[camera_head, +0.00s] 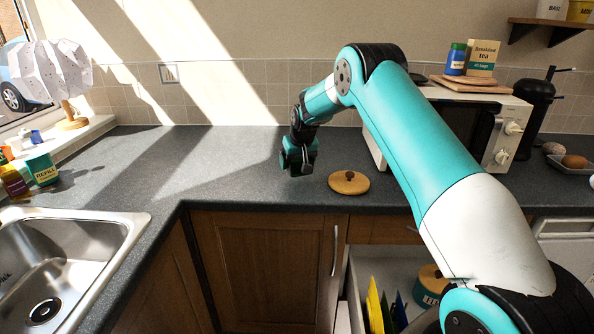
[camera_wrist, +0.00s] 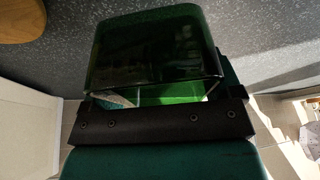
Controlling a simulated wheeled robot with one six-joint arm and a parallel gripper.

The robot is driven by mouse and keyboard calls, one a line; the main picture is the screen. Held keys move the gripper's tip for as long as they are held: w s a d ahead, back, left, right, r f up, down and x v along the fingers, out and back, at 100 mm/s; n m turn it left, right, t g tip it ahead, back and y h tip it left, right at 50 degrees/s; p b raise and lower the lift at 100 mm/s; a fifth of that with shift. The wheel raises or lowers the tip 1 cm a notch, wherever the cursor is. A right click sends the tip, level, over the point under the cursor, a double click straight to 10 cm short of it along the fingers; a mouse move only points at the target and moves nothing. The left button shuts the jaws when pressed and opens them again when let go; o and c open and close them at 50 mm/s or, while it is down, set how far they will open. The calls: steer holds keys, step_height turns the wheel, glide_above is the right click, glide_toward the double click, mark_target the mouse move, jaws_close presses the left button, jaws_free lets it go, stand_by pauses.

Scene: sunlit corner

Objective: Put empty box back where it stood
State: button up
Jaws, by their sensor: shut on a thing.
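My gripper (camera_head: 299,166) is over the worktop (camera_head: 235,165), left of the microwave. In the wrist view my gripper (camera_wrist: 162,103) is shut on a dark green box (camera_wrist: 155,48). The box fills the middle of that view, and a bright green strip shows near its lower edge. In the head view the box is hard to tell from the dark gripper end. I cannot tell whether it touches the worktop.
A round wooden lid (camera_head: 348,182) lies on the worktop just right of my gripper. The white microwave (camera_head: 503,143) stands behind my arm. A drawer (camera_head: 368,262) is open below. A sink (camera_head: 70,250) and a green refill box (camera_head: 42,168) are at left. The worktop's back left is clear.

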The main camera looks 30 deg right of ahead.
mark_target(297, 181)
steer(key=shift+f+p, duration=0.4)
steer(key=shift+f, duration=1.7)
steer(key=o, duration=0.9)
steer(key=shift+f, duration=0.15)
steer(key=shift+c, duration=0.2)
steer(key=shift+r, duration=0.25)
steer(key=b+v, duration=0.2)
steer(key=v, duration=0.9)
steer(key=shift+s+r, duration=0.1)
steer(key=shift+s, duration=0.05)
steer(key=s+a+r+n+y, duration=0.1)
steer(key=s+a+r+n, duration=0.15)
steer(key=s+a, duration=0.35)
steer(key=s+a+r+n+g+y, duration=0.1)
steer(key=s+a+r, duration=0.2)
steer(key=s+a, duration=0.3)
steer(key=s+a+r+n+y, duration=0.1)
steer(key=s+a+r, duration=0.25)
steer(key=a, duration=0.45)
steer(key=s+a+n+g+y, duration=0.1)
steer(key=s+a, duration=0.3)
steer(key=s, duration=0.9)
steer(key=s+a+n+g+y, duration=0.1)
steer(key=s+a+n, duration=0.3)
steer(key=s, duration=0.9)
steer(key=shift+s+a+g, duration=0.25)
steer(key=shift+g, duration=0.45)
